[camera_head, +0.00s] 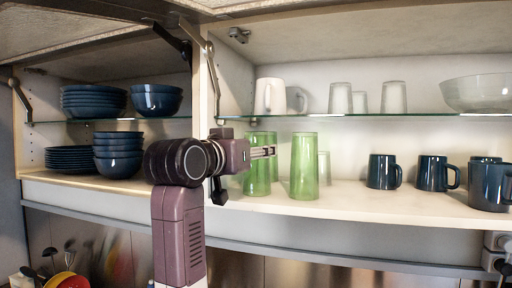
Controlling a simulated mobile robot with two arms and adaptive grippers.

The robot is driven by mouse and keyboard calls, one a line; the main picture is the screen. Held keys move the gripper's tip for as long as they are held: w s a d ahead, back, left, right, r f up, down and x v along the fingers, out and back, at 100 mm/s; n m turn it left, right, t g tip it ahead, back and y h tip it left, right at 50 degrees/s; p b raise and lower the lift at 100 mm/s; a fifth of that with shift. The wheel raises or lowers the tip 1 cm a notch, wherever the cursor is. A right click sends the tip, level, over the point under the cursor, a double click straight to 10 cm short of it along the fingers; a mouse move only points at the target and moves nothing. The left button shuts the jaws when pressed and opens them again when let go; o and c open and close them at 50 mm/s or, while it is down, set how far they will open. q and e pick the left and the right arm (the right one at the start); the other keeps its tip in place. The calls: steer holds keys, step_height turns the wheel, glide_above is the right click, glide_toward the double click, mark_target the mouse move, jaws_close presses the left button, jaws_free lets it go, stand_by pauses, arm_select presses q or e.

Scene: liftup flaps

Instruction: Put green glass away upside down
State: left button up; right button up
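Tall green glasses stand on the lower shelf board (345,207) of the right cabinet section. One green glass (304,168) stands clear, its sides close to straight and slightly wider at the base. Another green glass (257,180) stands to its left, partly behind my gripper, and a further green edge shows behind it. My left gripper (268,152) comes up from below and points right, its fingers across the upper part of that left glass. I cannot tell whether the fingers touch it or how far apart they are. My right gripper is not in view.
Blue mugs (383,171) stand to the right on the same board. Clear glasses (340,98), a white pitcher (269,96) and a glass bowl (478,93) stand on the glass shelf above.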

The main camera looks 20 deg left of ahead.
arm_select(q)
steer(key=shift+s, duration=0.1)
steer(key=shift+f, duration=0.1)
steer(key=o, duration=1.3)
steer(key=shift+d, duration=0.1)
steer(key=shift+o, duration=0.2)
